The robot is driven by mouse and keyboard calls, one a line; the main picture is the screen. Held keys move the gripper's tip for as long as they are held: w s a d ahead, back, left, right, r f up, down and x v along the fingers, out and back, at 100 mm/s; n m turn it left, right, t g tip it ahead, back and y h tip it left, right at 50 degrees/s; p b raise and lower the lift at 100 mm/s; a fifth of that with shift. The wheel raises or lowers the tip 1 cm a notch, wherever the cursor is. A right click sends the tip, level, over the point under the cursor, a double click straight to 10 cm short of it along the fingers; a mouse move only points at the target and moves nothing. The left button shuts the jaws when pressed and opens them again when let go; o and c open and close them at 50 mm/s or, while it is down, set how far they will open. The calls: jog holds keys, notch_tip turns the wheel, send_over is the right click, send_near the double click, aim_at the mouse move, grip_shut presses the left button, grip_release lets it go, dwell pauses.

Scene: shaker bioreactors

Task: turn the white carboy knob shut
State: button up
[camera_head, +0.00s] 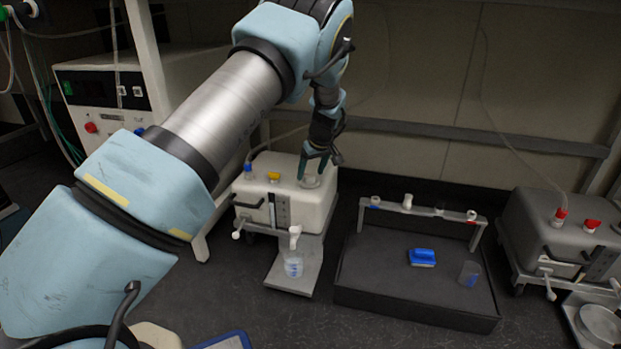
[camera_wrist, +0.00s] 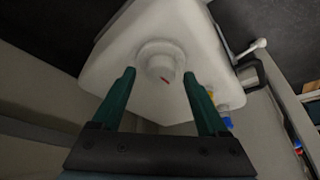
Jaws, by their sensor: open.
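The white carboy (camera_head: 284,205) stands left of centre on a wheeled base in the head view. Its white body (camera_wrist: 110,65) fills the upper part of the wrist view. The white knob (camera_wrist: 160,62) is round and stepped, with a small red mark on its face. In the head view the knob (camera_head: 311,181) sits on the carboy's top, partly hidden by my fingers. My gripper (camera_wrist: 158,78) is open, with one green finger at either side of the knob in the picture. My gripper (camera_head: 318,158) points down over it. I cannot tell whether the fingers touch the knob.
A beaker (camera_head: 293,265) stands under the carboy's white spout (camera_head: 295,236). A black tray (camera_head: 415,308) with a rack, a blue block (camera_head: 422,257) and a clear cup (camera_head: 469,273) lies to the right. A grey carboy (camera_head: 570,232) stands at far right.

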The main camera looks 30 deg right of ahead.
jog(key=shift+w+f, duration=0.2)
jog(key=shift+f, duration=0.3)
grip_shut()
dwell(0.3)
